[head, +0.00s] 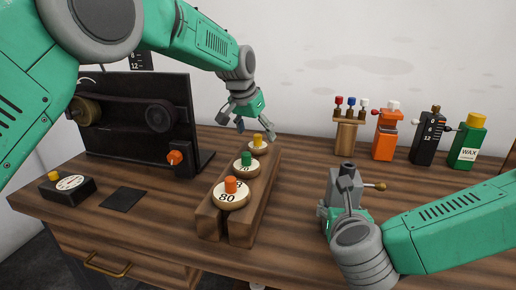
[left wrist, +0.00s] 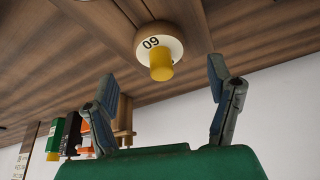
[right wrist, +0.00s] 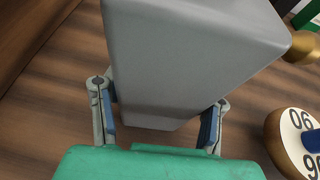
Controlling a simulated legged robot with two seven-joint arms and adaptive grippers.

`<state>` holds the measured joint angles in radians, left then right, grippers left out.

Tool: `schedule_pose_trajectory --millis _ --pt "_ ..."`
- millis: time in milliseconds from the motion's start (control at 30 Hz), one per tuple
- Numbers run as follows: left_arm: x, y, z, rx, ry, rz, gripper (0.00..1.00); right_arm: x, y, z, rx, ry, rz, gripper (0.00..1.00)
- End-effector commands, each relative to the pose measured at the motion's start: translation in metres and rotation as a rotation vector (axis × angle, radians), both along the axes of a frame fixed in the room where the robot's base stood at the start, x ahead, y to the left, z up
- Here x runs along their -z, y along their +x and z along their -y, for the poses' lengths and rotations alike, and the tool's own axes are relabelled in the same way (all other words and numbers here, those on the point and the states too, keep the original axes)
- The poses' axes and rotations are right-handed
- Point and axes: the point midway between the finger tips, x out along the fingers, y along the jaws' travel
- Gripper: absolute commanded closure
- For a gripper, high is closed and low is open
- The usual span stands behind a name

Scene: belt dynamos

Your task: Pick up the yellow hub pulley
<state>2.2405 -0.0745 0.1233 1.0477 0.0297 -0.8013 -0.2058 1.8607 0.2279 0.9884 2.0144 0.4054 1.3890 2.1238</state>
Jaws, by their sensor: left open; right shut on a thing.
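The yellow hub pulley (head: 257,146) is a pale disc with a yellow hub on top, at the far end of the wooden rack (head: 212,222). My left gripper (head: 250,128) is open and empty, just above and beside it. In the left wrist view the pulley (left wrist: 160,42) shows past the fingertips, between the two spread fingers (left wrist: 168,92) but not within them. My right gripper (right wrist: 160,120) is shut on a grey block (right wrist: 190,60), which also shows in the head view (head: 346,186); there the right fingers are mostly hidden.
A green hub pulley (head: 247,164) and an orange hub pulley (head: 231,193) share the rack. A black belt machine (head: 135,150) stands at left, with a dial box (head: 68,188) before it. Several bottles and a knob stand line the back right. A blue hub pulley (right wrist: 290,140) lies near the grey block.

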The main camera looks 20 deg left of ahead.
Motion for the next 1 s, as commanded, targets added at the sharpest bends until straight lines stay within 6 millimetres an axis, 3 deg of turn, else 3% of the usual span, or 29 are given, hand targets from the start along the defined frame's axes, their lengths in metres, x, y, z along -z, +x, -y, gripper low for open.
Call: schedule_pose_trajectory --millis 267,567,733,767,1000 --pt "0.039 0.012 0.002 0.000 0.001 -0.002 0.25 0.002 -0.001 0.000 0.000 0.000 -0.005 0.99" --pt "0.043 0.014 0.003 0.000 0.000 -0.001 0.25 0.002 -0.001 0.000 0.000 0.000 -0.006 0.99" --pt "0.043 0.014 0.003 0.000 0.000 -0.001 0.82 0.002 -0.001 0.000 0.000 0.000 -0.006 0.99" --pt "0.043 0.014 0.003 0.000 0.000 -0.001 0.87 0.002 -0.001 0.000 0.000 0.000 -0.006 0.99" --pt "0.042 0.014 0.003 0.000 0.001 0.001 0.87 0.002 -0.001 0.000 0.000 0.000 -0.006 0.99"
